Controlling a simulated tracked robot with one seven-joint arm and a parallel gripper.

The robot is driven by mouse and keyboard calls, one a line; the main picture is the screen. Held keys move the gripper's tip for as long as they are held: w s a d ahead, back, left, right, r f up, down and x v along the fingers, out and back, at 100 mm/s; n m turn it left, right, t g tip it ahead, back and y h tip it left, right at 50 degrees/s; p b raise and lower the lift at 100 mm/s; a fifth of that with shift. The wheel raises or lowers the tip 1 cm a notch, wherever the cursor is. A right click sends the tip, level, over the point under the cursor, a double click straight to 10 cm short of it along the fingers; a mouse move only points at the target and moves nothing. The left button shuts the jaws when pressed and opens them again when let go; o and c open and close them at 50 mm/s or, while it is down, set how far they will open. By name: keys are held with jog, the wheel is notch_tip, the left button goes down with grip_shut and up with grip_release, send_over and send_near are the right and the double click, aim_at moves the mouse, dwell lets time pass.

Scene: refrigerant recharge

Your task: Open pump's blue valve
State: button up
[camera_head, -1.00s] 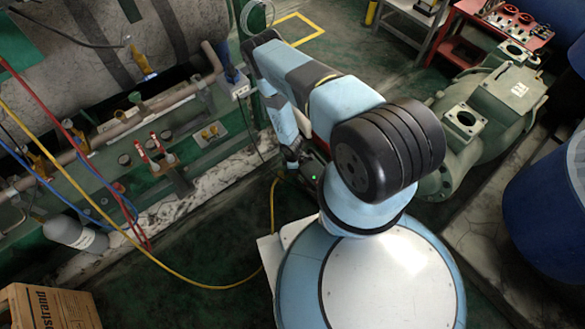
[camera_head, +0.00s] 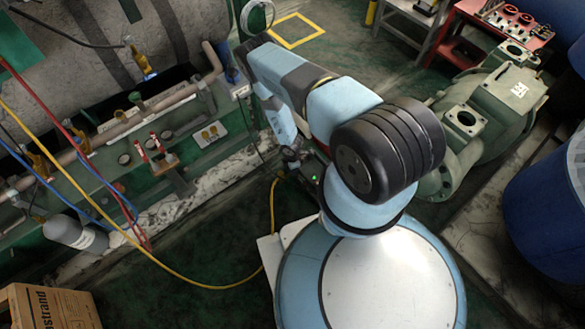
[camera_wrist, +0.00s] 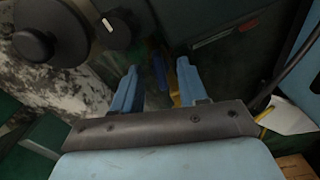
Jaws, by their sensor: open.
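The pump is a dark box (camera_head: 313,172) with a small green light, beside my base in the head view; my arm covers part of it. My gripper (camera_head: 289,154) points down at the pump's left end. In the wrist view my gripper (camera_wrist: 157,68) is open, with its two light-blue fingers apart. A small dark-blue bar (camera_wrist: 159,75), which looks like the blue valve handle, shows between and beyond the fingertips. No contact between it and the fingers can be made out. The dark green-grey pump casing (camera_wrist: 225,40) lies to the right in the wrist view.
A black round knob (camera_wrist: 48,45) is at the left of the wrist view. A yellow hose (camera_head: 220,287) runs over the floor to the pump. A green rail with pipes and red-handled valves (camera_head: 155,147) stands left.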

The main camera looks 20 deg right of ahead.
dwell(0.3)
notch_tip(320, 180, up, 9)
dwell(1.0)
dwell(0.4)
